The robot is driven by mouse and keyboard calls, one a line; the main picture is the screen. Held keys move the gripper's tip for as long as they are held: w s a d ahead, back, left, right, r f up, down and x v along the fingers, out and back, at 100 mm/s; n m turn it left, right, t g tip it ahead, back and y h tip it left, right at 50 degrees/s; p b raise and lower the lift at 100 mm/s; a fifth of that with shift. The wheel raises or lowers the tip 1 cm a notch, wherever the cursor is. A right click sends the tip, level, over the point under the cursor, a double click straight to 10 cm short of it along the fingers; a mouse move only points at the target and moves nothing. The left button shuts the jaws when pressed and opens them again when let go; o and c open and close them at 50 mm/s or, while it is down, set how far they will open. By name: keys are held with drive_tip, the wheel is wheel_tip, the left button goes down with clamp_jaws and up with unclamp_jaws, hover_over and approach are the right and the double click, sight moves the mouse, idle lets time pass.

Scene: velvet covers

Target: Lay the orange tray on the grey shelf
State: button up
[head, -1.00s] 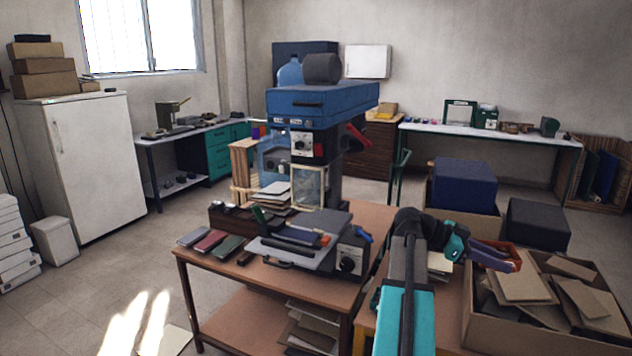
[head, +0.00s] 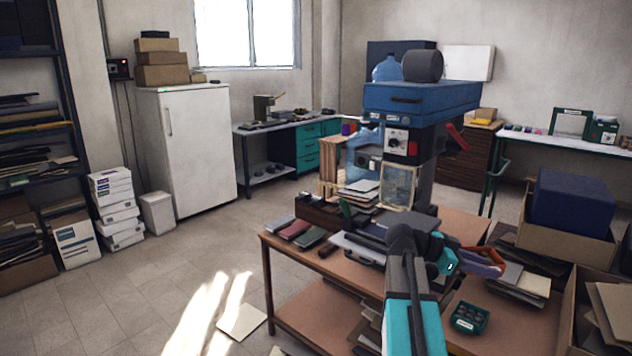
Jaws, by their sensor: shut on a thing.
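My gripper (head: 492,265), with purple fingers, is at the right of the head view, above the brown table. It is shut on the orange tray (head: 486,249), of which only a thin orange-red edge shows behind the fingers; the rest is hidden. A tall dark grey shelf unit (head: 66,95), loaded with papers and folders, stands at the far left against the wall, well away from my gripper. I cannot tell whether it is the grey shelf.
The brown table (head: 290,255) carries a blue machine (head: 420,100) and books. A teal box (head: 470,318) and cardboard boxes (head: 570,235) are at the right. White boxes (head: 118,210) and a fridge (head: 188,150) stand left. Floor (head: 150,290) at the left is open.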

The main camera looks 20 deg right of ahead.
drive_tip(key=w+a+f+n+t+b, duration=0.1)
drive_tip(key=w+a+f+n+t, duration=0.2)
drive_tip(key=w+a, duration=0.4)
drive_tip(key=w+a+f+n+t+h, duration=0.1)
drive_tip(key=w+a+n+t, duration=0.25)
drive_tip(key=w+a, duration=0.45)
drive_tip(key=w+a+f+n+t+b, duration=0.1)
drive_tip(key=w+a+f+n+t, duration=0.25)
drive_tip(key=w+a, duration=0.35)
drive_tip(key=w+a+n+t+y, duration=0.2)
drive_tip(key=w+a+n+t, duration=0.15)
drive_tip(key=a, duration=0.55)
drive_tip(key=w+a+n+t+y, duration=0.25)
drive_tip(key=w+a+t, duration=0.2)
drive_tip(key=a, duration=0.35)
drive_tip(key=w+a+r+n+t+y, duration=0.1)
drive_tip(key=w+a+r+n+y, duration=0.2)
drive_tip(key=a, duration=0.4)
drive_tip(key=w+a+r+n+t+y, duration=0.1)
drive_tip(key=w+a+r+n+y, duration=0.2)
drive_tip(key=a+y, duration=0.3)
drive_tip(key=shift+a+r+n+b, duration=0.4)
drive_tip(key=shift+a+n, duration=0.2)
drive_tip(key=shift+n, duration=0.1)
drive_tip(key=d, duration=0.7)
